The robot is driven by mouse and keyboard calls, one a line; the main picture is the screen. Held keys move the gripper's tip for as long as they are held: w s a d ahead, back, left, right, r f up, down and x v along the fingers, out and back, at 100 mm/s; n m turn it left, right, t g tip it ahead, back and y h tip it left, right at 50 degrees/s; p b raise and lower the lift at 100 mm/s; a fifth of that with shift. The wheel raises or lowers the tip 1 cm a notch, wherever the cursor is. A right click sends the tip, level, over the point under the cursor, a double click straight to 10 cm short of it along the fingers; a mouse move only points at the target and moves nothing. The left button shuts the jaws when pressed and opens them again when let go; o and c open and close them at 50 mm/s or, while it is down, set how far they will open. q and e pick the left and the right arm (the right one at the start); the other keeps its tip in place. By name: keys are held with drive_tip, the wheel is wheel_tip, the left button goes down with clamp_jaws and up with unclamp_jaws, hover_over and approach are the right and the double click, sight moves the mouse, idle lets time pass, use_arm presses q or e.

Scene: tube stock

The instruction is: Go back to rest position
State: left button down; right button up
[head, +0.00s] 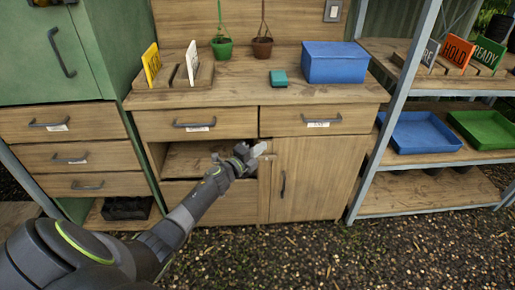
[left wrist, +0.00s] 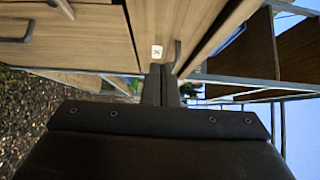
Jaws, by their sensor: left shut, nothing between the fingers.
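My left gripper (head: 258,152) reaches in from the lower left in the head view. It is in front of the wooden cabinet (head: 235,205), near the upper left edge of the cabinet door (head: 305,178) and beside the open compartment (head: 190,160). Its pale tip lies over the cabinet front; I cannot tell whether it touches. In the left wrist view its two dark fingers (left wrist: 161,84) are together with nothing between them. A wooden front and a dark handle show beyond them. My right gripper is not in view.
A metal-framed shelf with a blue tray (head: 420,133) and a green tray (head: 485,129) stands right. The gravel (head: 300,255) in front is clear.

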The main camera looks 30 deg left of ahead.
use_arm(q)
drive_tip(key=s+a+f+n+g+y+p, duration=0.15)
drive_tip(key=s+f+n+g+y, duration=0.35)
drive_tip(key=s+f, duration=0.7)
drive_tip(key=s+a+f+n+g+p, duration=0.1)
drive_tip(key=s+f+n+g+p, duration=0.15)
drive_tip(key=s+f+n, duration=0.75)
drive_tip(key=s+d+f+n+g+p, duration=0.1)
drive_tip(key=s+f, duration=0.4)
drive_tip(key=s, duration=0.7)
drive_tip(key=s+d+f+n+g+p, duration=0.2)
drive_tip(key=s+d+f+n+g, duration=0.1)
drive_tip(key=s, duration=1)
drive_tip(key=s+d+f+n+g+p, duration=0.1)
drive_tip(key=s+d+f+g, duration=0.3)
drive_tip(key=s+f, duration=0.4)
drive_tip(key=s+g, duration=0.1)
drive_tip(key=s, duration=0.3)
drive_tip(key=shift+s+d+n+h, duration=0.2)
drive_tip(key=shift+n+h, duration=0.1)
drive_tip(key=shift+n, duration=0.1)
